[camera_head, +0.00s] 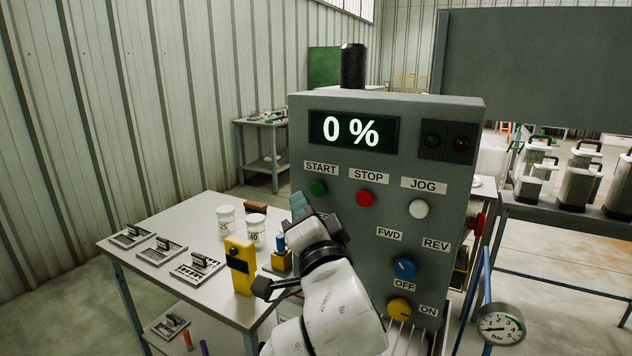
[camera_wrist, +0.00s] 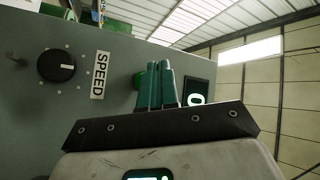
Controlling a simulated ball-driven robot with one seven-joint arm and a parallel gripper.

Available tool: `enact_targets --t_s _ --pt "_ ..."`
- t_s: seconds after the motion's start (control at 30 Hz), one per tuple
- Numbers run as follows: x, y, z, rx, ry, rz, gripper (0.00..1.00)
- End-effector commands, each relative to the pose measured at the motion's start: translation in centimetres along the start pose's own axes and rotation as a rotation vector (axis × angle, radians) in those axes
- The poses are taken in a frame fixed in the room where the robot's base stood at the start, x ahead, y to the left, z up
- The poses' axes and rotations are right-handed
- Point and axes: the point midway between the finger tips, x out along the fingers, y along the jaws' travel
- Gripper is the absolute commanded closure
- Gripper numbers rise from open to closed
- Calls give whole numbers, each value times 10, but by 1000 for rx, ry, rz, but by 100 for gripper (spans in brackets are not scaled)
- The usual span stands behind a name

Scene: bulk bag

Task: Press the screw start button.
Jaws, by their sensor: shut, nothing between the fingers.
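The grey control panel (camera_head: 390,260) stands in the middle of the head view, its display (camera_head: 350,131) reading "0 %". The green button (camera_head: 318,187) under the START label (camera_head: 321,168) is at the panel's upper left. My gripper (camera_head: 299,205) has its teal fingers just below and left of that button. In the wrist view my gripper (camera_wrist: 162,82) shows its two fingers closed together and empty. A green button (camera_wrist: 139,80) shows partly behind them in that view. I cannot tell whether the fingertips touch it.
A red button (camera_head: 365,198) under STOP and a white button (camera_head: 419,209) under JOG sit to the right of START. A black knob (camera_wrist: 56,65) by the SPEED label (camera_wrist: 100,75) shows in the wrist view. A table (camera_head: 210,209) with jars stands left.

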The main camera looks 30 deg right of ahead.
Motion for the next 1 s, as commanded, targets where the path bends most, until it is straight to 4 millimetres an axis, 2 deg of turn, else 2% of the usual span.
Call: enact_targets --t_s 0.3,1.0 --pt "14 11 -10 0 1 -1 100" --pt "14 11 -10 0 0 -1 100"
